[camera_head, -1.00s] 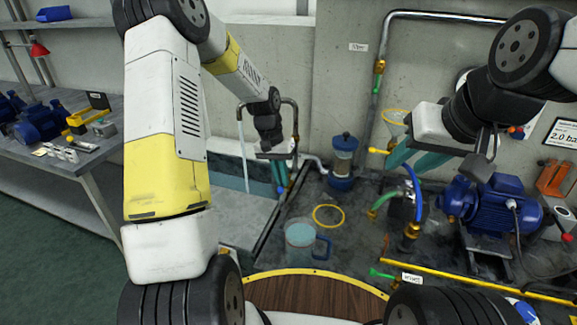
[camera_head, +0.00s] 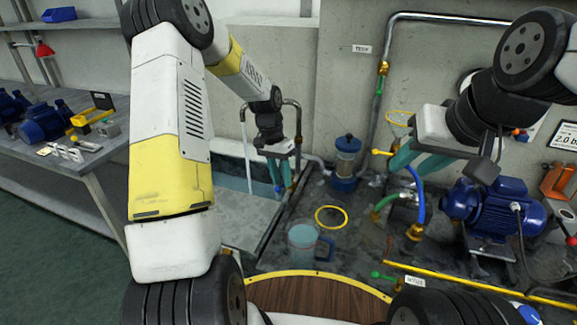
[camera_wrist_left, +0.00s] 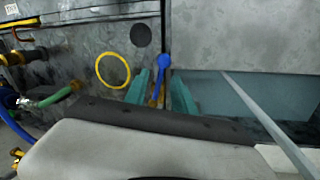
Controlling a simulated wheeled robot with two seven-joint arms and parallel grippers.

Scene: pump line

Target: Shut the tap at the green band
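A steel pipe with a brass fitting and a green band (camera_head: 378,86) runs down the wall right of centre. A small yellow-handled tap (camera_head: 380,152) sits near its lower end; I cannot tell whether it is the task's tap. My right gripper (camera_head: 420,162) has its teal fingers apart beside this handle, seemingly empty. My left gripper (camera_head: 280,174) points down by the basin edge. In the left wrist view its fingers (camera_wrist_left: 161,95) stand apart with a blue lever (camera_wrist_left: 162,68) between them, showing gaps. A green-handled tap (camera_head: 382,275) lies low on the bench.
A blue-handled mug (camera_head: 301,242) and a yellow ring (camera_head: 331,217) are on the bench. A blue-capped cylinder (camera_head: 346,160) stands behind. A blue pump (camera_head: 492,208), hoses and a yellow bar (camera_head: 480,287) crowd the right. The water basin (camera_head: 240,170) is left of my left gripper.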

